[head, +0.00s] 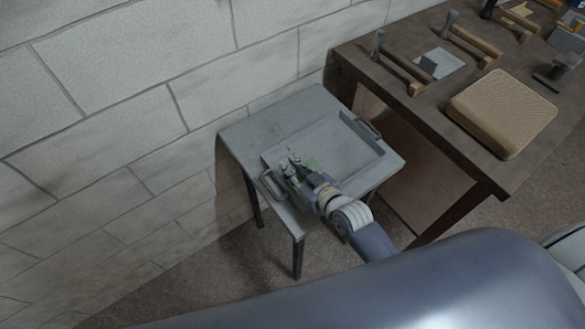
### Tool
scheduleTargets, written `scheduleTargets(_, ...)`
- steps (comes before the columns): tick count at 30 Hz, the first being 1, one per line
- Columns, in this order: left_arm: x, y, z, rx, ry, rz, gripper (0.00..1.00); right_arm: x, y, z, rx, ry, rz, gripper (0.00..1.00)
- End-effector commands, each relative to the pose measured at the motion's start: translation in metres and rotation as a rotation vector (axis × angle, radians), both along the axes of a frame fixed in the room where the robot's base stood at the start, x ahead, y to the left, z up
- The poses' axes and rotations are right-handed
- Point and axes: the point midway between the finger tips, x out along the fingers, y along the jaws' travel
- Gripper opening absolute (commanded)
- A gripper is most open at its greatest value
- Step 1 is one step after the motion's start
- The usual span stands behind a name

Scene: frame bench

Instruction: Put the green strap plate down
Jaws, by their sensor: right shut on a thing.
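My right gripper (290,169) is over the left part of a grey tray (345,143) with two handles. It is shut on the green strap plate (313,164), of which only a small green patch shows beside the fingers. The gripper and my wrist hide most of the plate. I cannot tell whether the plate touches the tray floor. My left gripper is not in view.
The tray sits on a small grey table (240,130) against a white block wall (130,90). The right part of the tray is empty.

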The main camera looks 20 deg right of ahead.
Motion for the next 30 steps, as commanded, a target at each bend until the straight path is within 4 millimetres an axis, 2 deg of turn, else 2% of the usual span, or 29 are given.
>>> scheduleTargets(7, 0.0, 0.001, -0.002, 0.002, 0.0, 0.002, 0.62, 0.0, 0.0, -0.002, 0.001, -0.002, 0.0, 0.0)
scheduleTargets(8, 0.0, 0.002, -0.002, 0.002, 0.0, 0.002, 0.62, 0.0, 0.0, -0.003, 0.0, 0.0, 0.0, 0.16)
scheduleTargets(9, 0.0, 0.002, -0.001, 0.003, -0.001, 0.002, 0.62, 0.0, 0.0, -0.002, 0.0, 0.0, 0.0, 0.22)
scheduleTargets(21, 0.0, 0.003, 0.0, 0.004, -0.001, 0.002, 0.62, -0.001, -0.001, 0.001, 0.001, 0.0, 0.0, 0.22)
scheduleTargets(26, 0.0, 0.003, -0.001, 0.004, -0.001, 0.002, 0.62, -0.018, -0.007, 0.007, 0.001, 0.001, 0.0, 0.22)
scheduleTargets(30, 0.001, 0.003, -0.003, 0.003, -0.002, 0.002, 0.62, -0.042, -0.015, 0.017, 0.0, 0.002, 0.001, 0.22)
